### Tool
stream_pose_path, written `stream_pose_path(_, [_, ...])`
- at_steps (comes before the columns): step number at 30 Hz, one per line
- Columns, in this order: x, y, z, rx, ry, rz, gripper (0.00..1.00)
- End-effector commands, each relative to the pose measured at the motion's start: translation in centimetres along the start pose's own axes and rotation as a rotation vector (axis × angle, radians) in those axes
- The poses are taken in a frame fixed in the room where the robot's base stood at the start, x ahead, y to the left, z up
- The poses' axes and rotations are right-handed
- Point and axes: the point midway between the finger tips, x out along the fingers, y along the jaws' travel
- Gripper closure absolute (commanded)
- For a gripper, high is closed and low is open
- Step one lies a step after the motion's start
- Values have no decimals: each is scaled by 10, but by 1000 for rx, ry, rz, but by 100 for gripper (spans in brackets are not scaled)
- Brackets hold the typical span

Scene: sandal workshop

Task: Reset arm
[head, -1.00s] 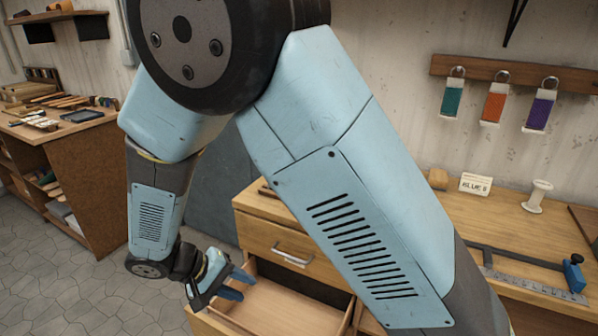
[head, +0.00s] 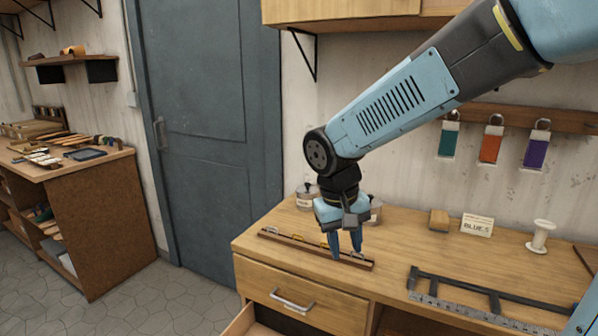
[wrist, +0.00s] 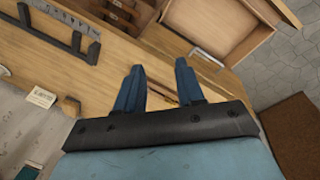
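My gripper (head: 346,257) points down over the workbench (head: 400,240), near a dark wooden strip with small metal pieces (head: 290,240). The gripper is open, and its two blue fingers stand apart with nothing held between them. In the wrist view the gripper (wrist: 160,75) also shows spread fingers above the bench top. My arm comes in from the upper right of the head view and bends down at the wrist. I cannot tell how far the fingertips are above the strip.
An open drawer (wrist: 215,25) juts out below the bench front. A closed drawer (head: 290,292) is above it. On the bench are a card (head: 477,225), a spool (head: 541,237), a block (head: 439,220) and a caliper-like tool (head: 500,295). Coloured tags hang behind.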

Motion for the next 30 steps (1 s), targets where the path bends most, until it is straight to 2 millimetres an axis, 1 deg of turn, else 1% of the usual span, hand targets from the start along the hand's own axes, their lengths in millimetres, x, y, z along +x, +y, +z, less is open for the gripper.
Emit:
stream_pose_path(1, [-7,14,6,25,22,-20,62])
stream_pose_path(6, [-25,50,26,81,93,-73,62])
stream_pose_path(11, [-41,79,49,130,171,-106,62])
stream_pose_path(15, [-52,100,70,173,244,-122,62])
stream_pose_path(19, [-61,115,92,210,313,-125,62])
stream_pose_path(24, [-69,127,113,245,386,-116,62])
stream_pose_path(30, [-72,132,124,260,425,-107,62])
